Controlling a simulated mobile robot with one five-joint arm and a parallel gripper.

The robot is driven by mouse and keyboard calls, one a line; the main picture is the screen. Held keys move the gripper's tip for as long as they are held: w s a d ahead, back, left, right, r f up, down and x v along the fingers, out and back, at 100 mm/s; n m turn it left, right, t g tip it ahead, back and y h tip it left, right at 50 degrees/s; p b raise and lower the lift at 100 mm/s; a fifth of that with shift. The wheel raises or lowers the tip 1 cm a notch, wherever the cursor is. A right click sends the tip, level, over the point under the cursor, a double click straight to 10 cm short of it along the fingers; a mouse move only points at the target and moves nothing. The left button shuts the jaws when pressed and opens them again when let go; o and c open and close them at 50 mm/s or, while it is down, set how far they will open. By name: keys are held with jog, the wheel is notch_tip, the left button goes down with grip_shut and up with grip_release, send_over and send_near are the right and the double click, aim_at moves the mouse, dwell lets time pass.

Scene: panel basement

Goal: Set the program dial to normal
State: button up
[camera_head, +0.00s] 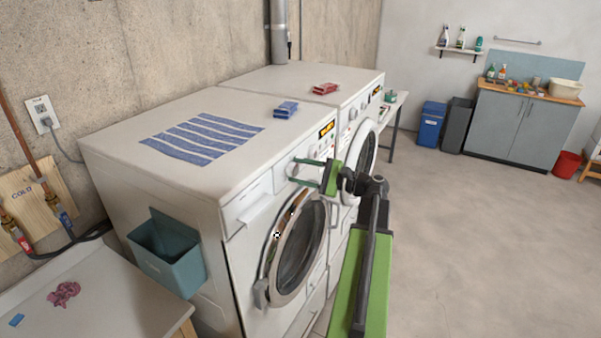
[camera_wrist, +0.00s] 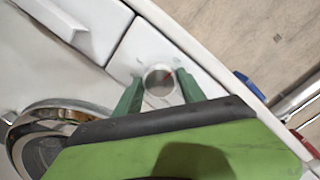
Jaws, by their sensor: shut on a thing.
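The front-loading machine nearest me (camera_head: 170,105) is white, with a round glass door (camera_head: 302,245) and a display (camera_head: 327,130) on its upper front panel. My gripper (camera_head: 295,170) reaches this panel from the right. In the wrist view its green fingers (camera_wrist: 160,77) are shut on the dial, one on each side. The program labels cannot be read, so the dial's setting cannot be told. In the head view the fingers partly hide the dial.
A second white machine (camera_head: 335,78) stands beyond the first. A teal bin (camera_head: 165,258) hangs on the near side. The floor to the right (camera_head: 480,230) is clear.

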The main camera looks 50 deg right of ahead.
jog(key=m+b, duration=0.1)
jog(key=m, duration=0.3)
jog(key=shift+f, duration=0.15)
jog(key=shift+m+t+b, duration=0.5)
jog(key=shift+m+t, duration=0.1)
jog(key=shift+m, duration=1.4)
jog(key=o, duration=1.4)
jog(key=shift+c, duration=0.2)
jog(key=b+v, duration=0.1)
jog(key=v, duration=1.6)
jog(key=shift+s+b, duration=0.25)
jog(key=shift+b, duration=0.15)
jog(key=shift+s, duration=0.1)
